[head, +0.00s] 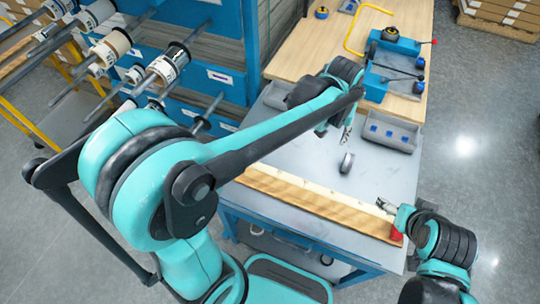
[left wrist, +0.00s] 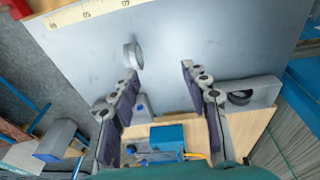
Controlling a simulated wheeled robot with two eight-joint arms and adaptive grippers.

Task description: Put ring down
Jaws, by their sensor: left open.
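The grey ring (head: 346,163) stands on its edge on the grey tabletop (head: 385,178), between the wooden board and the grey tray. It also shows in the left wrist view (left wrist: 132,55), just beyond the left fingertip of that picture. My left gripper (head: 346,136) is above the table beside the ring, on its far side. In the left wrist view its fingers (left wrist: 160,72) are wide apart with nothing between them. My right gripper (head: 387,206) is at the right end of the board, close to a red piece (head: 396,236); its jaws are too small to judge.
A wooden board with a ruler edge (head: 310,200) lies along the near table edge. A grey tray (head: 404,138) with blue pieces is at the back right. Rolls on rods (head: 168,66) are at the left.

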